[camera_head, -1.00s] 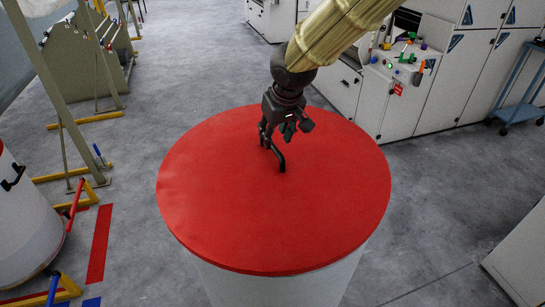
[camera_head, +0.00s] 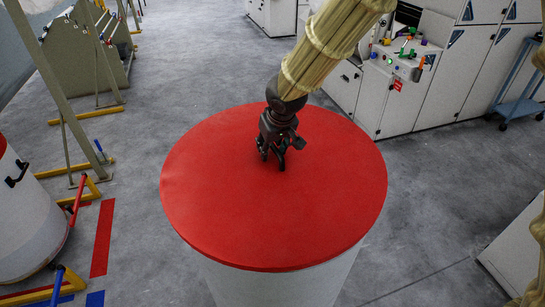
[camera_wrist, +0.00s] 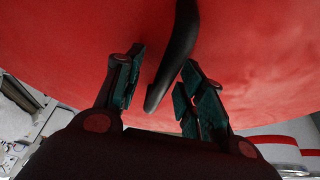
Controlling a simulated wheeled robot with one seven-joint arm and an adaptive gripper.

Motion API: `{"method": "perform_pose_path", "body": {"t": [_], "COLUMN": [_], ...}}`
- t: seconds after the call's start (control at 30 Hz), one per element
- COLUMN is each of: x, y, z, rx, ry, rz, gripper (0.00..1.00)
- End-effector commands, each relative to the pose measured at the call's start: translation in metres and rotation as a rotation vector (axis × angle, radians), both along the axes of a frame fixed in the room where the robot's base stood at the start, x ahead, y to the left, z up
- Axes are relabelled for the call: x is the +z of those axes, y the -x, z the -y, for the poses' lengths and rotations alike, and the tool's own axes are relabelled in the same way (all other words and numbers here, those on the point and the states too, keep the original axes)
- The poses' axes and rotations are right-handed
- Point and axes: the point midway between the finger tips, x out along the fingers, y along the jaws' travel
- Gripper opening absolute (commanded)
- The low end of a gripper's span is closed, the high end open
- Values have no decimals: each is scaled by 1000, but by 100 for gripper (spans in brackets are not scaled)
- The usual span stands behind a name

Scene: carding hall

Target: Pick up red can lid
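The red can lid (camera_head: 250,220) lies flat on top of a pale, round can (camera_head: 290,285). It fills most of the wrist view (camera_wrist: 80,40). A black curved handle (camera_wrist: 176,58) stands on the lid. My gripper (camera_wrist: 165,85) is open, its fingers on either side of the handle, with visible gaps between. In the head view my gripper (camera_head: 270,160) is over the lid's upper middle, pointing down, and hides most of the handle. I cannot tell from the wrist view whether either finger touches the handle.
A white can with red parts (camera_head: 25,215) stands at the left. A machine with a control panel (camera_head: 400,62) and pale cabinets is at the back right. A blue trolley (camera_head: 520,105) stands far right. Yellow-footed frames (camera_head: 85,115) are at the left. Grey floor surrounds the can.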

Motion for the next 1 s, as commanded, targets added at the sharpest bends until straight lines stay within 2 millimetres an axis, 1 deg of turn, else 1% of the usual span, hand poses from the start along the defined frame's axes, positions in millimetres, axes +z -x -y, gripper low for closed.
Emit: {"method": "perform_pose_path", "body": {"t": [0.67, 0.8, 0.87, 0.9, 1.0], "x": [-5, -4, -4, -5, -5], "y": [0, 0, 0, 0, 0], "z": [0, 0, 0, 0, 0], "rx": [1, 0, 0, 0, 0], "ry": [1, 0, 0, 0, 0], "rz": [1, -1, -1, -1, -1], "gripper": [39, 14, 3, 0, 0]}}
